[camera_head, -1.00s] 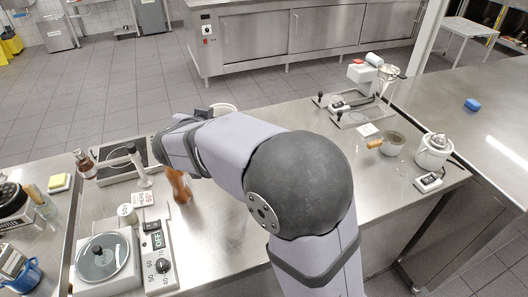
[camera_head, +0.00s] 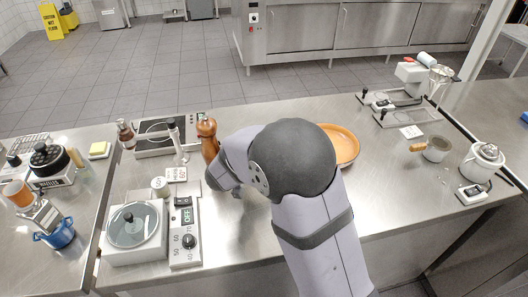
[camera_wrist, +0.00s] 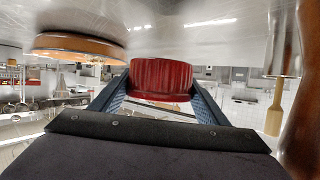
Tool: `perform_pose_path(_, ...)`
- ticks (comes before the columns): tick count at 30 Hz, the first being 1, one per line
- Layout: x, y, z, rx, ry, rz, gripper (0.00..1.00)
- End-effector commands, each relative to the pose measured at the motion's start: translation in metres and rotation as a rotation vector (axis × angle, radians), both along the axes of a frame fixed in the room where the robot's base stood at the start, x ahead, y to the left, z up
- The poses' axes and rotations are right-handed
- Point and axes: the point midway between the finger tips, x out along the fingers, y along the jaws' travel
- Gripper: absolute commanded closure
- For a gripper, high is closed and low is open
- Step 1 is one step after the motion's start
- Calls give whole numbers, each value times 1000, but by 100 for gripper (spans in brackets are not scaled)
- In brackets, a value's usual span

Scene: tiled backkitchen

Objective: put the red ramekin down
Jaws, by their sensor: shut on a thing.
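The red ramekin (camera_wrist: 161,77) is ribbed and shows in the wrist view between the two fingers of my gripper (camera_wrist: 160,92). My gripper is shut on it. The wrist picture is upside down, with the steel counter (camera_wrist: 200,30) at the top, close to the ramekin's base. I cannot tell whether the base touches the counter. In the head view my arm hides the ramekin and the fingers.
An orange dish (camera_head: 343,145) lies to the right of my arm, also in the wrist view (camera_wrist: 75,47). A wooden pepper mill (camera_head: 208,142) stands close on the left.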

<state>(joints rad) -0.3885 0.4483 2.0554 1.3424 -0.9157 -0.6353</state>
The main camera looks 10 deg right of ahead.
Motion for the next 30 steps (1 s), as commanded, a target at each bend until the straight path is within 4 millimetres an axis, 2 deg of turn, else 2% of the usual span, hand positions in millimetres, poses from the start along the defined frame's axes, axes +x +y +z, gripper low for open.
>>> perform_pose_path(7, 0, 0, -5, 0, -1, 0, 59)
perform_pose_path(16, 0, 0, -38, -1, 1, 0, 59)
perform_pose_path(30, 0, 0, -44, 0, -2, 1, 59)
